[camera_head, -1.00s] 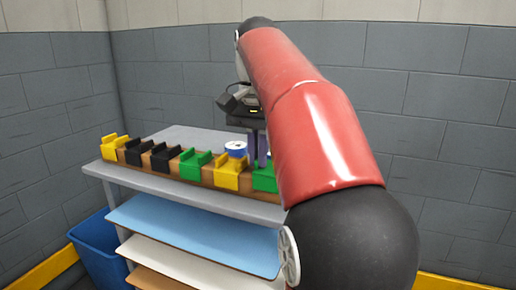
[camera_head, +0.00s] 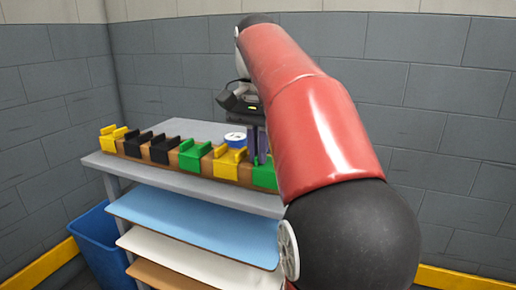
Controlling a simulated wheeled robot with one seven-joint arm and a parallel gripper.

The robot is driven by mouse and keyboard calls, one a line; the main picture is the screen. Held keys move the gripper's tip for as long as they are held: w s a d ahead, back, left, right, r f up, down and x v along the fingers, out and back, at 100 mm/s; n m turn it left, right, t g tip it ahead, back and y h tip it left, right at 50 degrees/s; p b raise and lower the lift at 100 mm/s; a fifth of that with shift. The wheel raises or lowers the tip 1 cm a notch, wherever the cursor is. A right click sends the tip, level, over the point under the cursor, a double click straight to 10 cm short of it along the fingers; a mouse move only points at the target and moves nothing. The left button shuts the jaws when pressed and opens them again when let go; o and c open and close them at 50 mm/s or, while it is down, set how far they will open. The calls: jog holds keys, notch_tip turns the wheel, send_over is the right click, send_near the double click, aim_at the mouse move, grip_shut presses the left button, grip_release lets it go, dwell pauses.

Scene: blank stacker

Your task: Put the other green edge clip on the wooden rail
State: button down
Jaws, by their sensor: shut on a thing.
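The wooden rail (camera_head: 174,158) lies along the near edge of the grey table top. One green edge clip (camera_head: 193,154) sits on it between a black and a yellow clip. The other green edge clip (camera_head: 264,173) is toward the rail's right end, in line with the row, partly hidden by my red arm. My gripper (camera_head: 259,152) points down and is shut on this clip. The fingertips and the clip's seating on the rail are too small and hidden to make out.
Also on the rail are a yellow clip (camera_head: 112,138) at the left end, two black clips (camera_head: 137,145) (camera_head: 163,149) and another yellow clip (camera_head: 228,161). A white and blue roll (camera_head: 235,139) stands behind the rail. A blue bin (camera_head: 100,245) stands below left.

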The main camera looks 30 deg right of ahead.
jog(key=shift+f, duration=0.1)
jog(key=c, duration=1.5)
grip_release()
